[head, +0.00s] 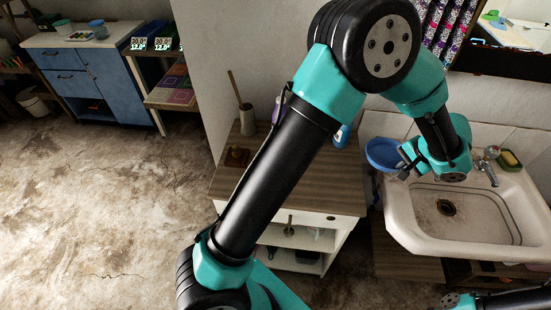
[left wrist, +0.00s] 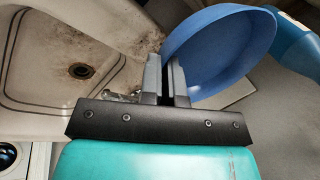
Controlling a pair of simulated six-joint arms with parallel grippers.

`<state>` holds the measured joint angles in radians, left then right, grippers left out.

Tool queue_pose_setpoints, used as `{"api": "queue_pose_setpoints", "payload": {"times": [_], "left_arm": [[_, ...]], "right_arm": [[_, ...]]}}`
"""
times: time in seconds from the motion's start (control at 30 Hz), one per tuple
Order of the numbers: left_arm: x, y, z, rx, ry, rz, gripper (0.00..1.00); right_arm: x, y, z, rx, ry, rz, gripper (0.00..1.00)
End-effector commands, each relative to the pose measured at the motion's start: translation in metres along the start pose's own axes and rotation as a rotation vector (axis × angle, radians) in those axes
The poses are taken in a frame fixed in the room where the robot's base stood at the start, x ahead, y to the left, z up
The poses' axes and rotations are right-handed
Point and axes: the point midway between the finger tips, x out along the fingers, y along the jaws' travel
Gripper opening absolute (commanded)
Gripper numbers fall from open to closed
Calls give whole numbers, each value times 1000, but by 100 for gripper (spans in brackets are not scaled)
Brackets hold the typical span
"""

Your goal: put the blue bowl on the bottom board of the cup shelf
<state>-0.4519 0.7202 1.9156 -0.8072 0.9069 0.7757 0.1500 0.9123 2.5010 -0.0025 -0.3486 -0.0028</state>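The blue bowl (head: 383,153) is at the left rim of the washbasin in the head view. It also shows in the left wrist view (left wrist: 228,48), with its inside facing the camera. My left gripper (head: 404,172) is at the bowl's right side. In the left wrist view its two fingers (left wrist: 166,72) are close together, with the bowl's edge between them. Whether the bowl touches the surface below is unclear. An open white unit with boards (head: 292,240) stands under a wooden top; I cannot tell whether it is the cup shelf. My right gripper is not in view.
The stained washbasin (head: 495,240) with a tap (head: 488,165) and a soap dish with a green sponge (head: 509,160) is at right. The wooden top (head: 338,188) carries a brush holder (head: 247,118) and a blue bottle (head: 341,137). My arm covers part of it.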

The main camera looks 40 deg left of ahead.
Motion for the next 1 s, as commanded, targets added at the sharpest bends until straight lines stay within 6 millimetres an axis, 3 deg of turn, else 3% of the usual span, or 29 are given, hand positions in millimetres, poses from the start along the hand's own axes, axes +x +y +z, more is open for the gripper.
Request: {"api": "queue_pose_setpoints", "payload": {"times": [0.6, 0.77, 1.0], "left_arm": [[1, -6, 7, 0, 1, -4, 0], [7, -26, 33, 5, 6, -15, 0], [20, -61, 103, 24, 17, -27, 0]], "right_arm": [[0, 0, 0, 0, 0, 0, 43], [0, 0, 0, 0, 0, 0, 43], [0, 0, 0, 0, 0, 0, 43]]}}
